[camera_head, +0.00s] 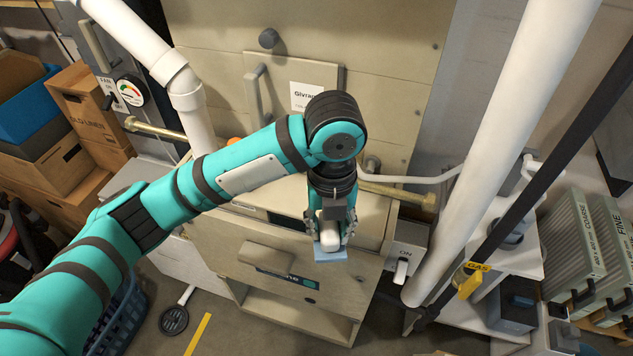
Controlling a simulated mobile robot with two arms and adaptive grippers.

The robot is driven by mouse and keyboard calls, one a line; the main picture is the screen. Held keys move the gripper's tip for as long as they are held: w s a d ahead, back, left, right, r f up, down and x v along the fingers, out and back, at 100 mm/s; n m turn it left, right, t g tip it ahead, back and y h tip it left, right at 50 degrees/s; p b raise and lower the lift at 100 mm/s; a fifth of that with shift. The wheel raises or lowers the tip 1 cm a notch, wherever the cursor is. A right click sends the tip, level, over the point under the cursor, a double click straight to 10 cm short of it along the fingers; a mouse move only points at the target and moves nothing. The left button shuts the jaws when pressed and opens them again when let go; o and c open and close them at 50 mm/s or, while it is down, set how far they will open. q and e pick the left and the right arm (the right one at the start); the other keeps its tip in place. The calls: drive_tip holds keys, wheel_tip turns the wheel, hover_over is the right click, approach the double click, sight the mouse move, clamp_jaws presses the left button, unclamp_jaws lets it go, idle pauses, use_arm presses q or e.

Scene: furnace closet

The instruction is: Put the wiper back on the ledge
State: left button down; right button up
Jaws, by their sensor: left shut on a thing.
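My left gripper (329,240) points down in front of the furnace, shut on the wiper (330,255). A light blue flat edge and a whitish part of the wiper show under and between the fingers; the rest is hidden by the gripper. The ledge (373,218) is the beige flat top of the furnace's lower front section. The gripper and wiper overlap the ledge's front edge in this view; I cannot tell whether the wiper touches it. My arm hides part of the ledge's left side. My right gripper is not in view.
A furnace panel with a handle (256,92) stands behind the ledge. A brass-coloured pipe (403,194) runs by the ledge's right side. A thick white pipe (497,150) and a yellow gas tag (470,283) are at the right. Cardboard boxes (92,105) stand at the left.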

use_arm(q)
drive_tip(key=w, duration=0.4)
drive_tip(key=w+a+p, duration=0.1)
drive_tip(key=w, duration=0.2)
drive_tip(key=w+a+f+p, duration=0.1)
drive_tip(key=w, duration=0.3)
drive_tip(key=shift+w, duration=0.35)
drive_tip(key=f+p, duration=0.2)
drive_tip(key=shift+w+a+f, duration=0.1)
drive_tip(key=shift+w+f, duration=0.2)
drive_tip(key=shift+w, duration=0.05)
drive_tip(key=shift+f, duration=0.5)
drive_tip(key=shift+f, duration=0.1)
drive_tip(key=c, duration=1)
unclamp_jaws()
drive_tip(key=shift+o, duration=0.2)
wheel_tip(320, 180, up, 12)
drive_tip(key=b, duration=0.2)
